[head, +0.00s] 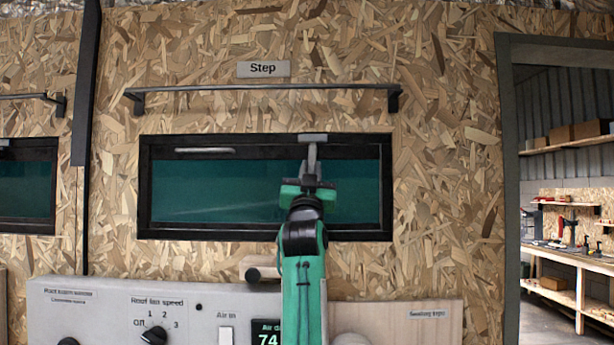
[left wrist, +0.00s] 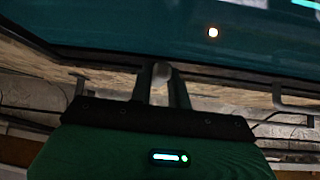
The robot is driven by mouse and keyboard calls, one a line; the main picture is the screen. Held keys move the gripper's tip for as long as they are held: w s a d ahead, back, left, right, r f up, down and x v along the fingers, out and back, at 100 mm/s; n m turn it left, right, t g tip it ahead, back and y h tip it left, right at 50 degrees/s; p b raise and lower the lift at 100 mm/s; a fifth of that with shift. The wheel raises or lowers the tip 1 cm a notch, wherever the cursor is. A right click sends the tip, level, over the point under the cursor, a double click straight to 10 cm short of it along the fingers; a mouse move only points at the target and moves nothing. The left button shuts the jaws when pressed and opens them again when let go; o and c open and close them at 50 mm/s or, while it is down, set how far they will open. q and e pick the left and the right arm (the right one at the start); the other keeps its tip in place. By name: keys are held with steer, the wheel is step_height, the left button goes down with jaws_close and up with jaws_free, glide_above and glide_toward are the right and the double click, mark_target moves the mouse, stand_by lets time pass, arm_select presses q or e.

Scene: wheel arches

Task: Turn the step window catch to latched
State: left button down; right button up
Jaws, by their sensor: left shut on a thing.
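The step window (head: 170,185) has a black frame and dark teal glass, under a sign reading "Step" (head: 263,69). The step window catch (head: 313,138) shows as a light grey piece on the top frame bar, right of centre. My left gripper (head: 311,162) reaches up in front of the glass, with its fingers just below that piece. My right gripper is out of view.
A dark rail (head: 265,87) runs above the window. A control panel (head: 110,312) with knobs and a display sits below it. Another window (head: 28,185) is at the far left. A doorway to a workshop opens on the right. The wall beside the window is clear.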

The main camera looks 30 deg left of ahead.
arm_select(q)
steer(key=shift+w+d+r+n+g+y, duration=0.1)
steer(key=shift+n+g+y, duration=0.15)
steer(key=shift+n+y, duration=0.35)
steer(key=shift+d+n+g+y, duration=0.1)
steer(key=shift+n+g+y, duration=0.15)
steer(key=shift+n+y, duration=0.3)
steer(key=shift+r+n, duration=0.1)
steer(key=shift+n, duration=0.35)
steer(key=c, duration=1.3)
jaws_free()
steer(key=shift+w, duration=0.1)
steer(key=shift+f, duration=0.35)
steer(key=b+v, duration=0.6)
steer(key=v, duration=0.7)
steer(key=shift+s+d, duration=0.2)
steer(key=shift+d, duration=0.1)
